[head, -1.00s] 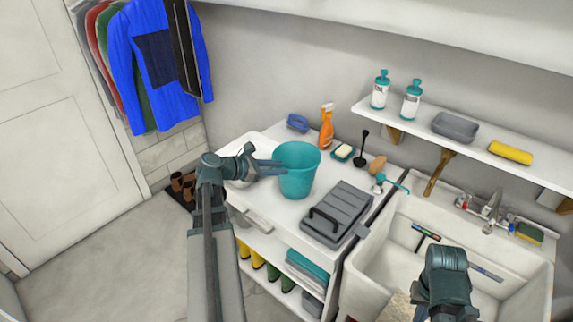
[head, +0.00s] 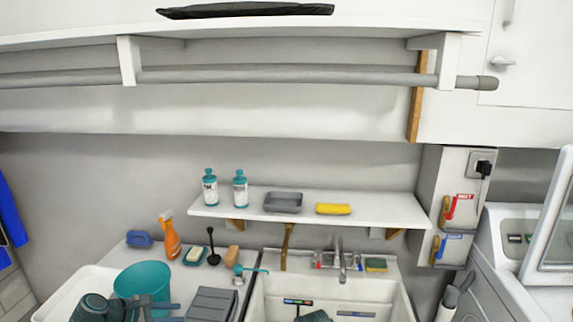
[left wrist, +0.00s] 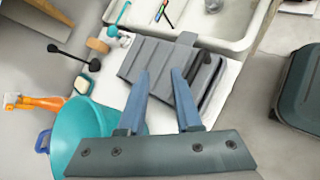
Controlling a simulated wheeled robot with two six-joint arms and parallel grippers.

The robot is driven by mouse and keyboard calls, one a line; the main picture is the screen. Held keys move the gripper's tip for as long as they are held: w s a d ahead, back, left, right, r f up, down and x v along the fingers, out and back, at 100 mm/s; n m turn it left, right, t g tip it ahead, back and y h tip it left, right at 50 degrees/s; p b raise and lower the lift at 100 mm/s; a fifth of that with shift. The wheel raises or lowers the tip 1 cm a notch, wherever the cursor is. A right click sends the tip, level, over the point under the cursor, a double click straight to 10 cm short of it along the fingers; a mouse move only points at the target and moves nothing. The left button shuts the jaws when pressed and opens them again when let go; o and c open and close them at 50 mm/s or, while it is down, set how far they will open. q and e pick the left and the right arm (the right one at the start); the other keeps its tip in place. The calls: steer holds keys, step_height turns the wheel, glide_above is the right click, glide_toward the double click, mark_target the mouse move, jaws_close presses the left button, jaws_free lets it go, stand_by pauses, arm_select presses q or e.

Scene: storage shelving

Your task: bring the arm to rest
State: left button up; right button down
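My left gripper (head: 165,305) is low at the left in the head view, in front of the teal bucket (head: 142,276). In the left wrist view its two blue fingers (left wrist: 160,74) are apart with nothing between them. They point over the grey case (left wrist: 160,60), and the bucket (left wrist: 78,135) is at their left. My right arm (head: 315,316) shows only in part at the bottom edge of the head view, over the sink. A thin bluish bar beside it may be a finger of my right gripper (head: 355,314); its opening cannot be made out.
The white sink (head: 385,287) is to the right. A wall shelf (head: 375,210) carries two pump bottles, a grey tray and a yellow roll.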

arm_select(q)
steer(key=s+d+f+m+g+y+p, duration=0.1)
steer(key=s+d+m, duration=0.3)
steer(key=d+m, duration=0.4)
steer(key=s+d+f+m+g+y+p, duration=0.1)
steer(key=s+d+m+g+y, duration=0.3)
steer(key=d+m, duration=0.5)
steer(key=s+d+f+m+g+y+p, duration=0.1)
steer(key=s+d+f+m+g+y, duration=0.2)
steer(key=s+d+m, duration=0.2)
steer(key=d+m, duration=0.3)
steer(key=d, duration=0.1)
steer(key=shift+s+d+m, duration=0.3)
steer(key=shift+s+d, duration=0.05)
steer(key=shift+s, duration=0.05)
